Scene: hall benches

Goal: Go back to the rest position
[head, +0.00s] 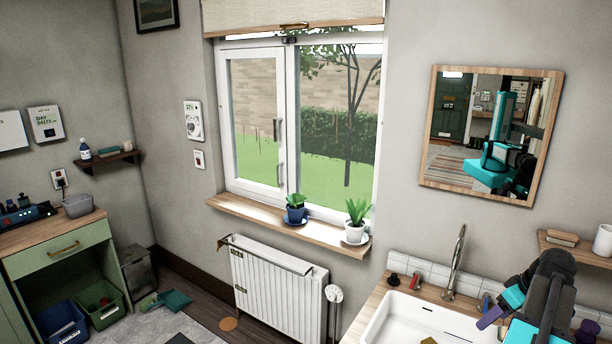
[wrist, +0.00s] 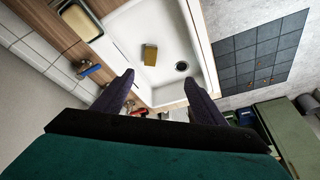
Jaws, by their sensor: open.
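My gripper (wrist: 158,82) is open, with its two dark purple fingers apart and nothing held between them in the wrist view. It hangs above the counter by the white sink (wrist: 122,38). In the head view my arm is at the lower right, over the counter beside the same sink (head: 392,318), and a purple finger (head: 490,318) shows there. The rest of the gripper is partly hidden by the arm or the frame edge. A yellow-brown block (wrist: 150,54) lies in the basin, apart from the fingers. No marker of a rest position shows.
A tap (head: 457,258) rises behind the sink. Small red and blue items stand along the counter's back edge. A wooden shelf (head: 577,250) and a mirror (head: 433,130) are on the wall. A radiator (head: 275,290) stands below the windowsill (head: 260,218) with two potted plants.

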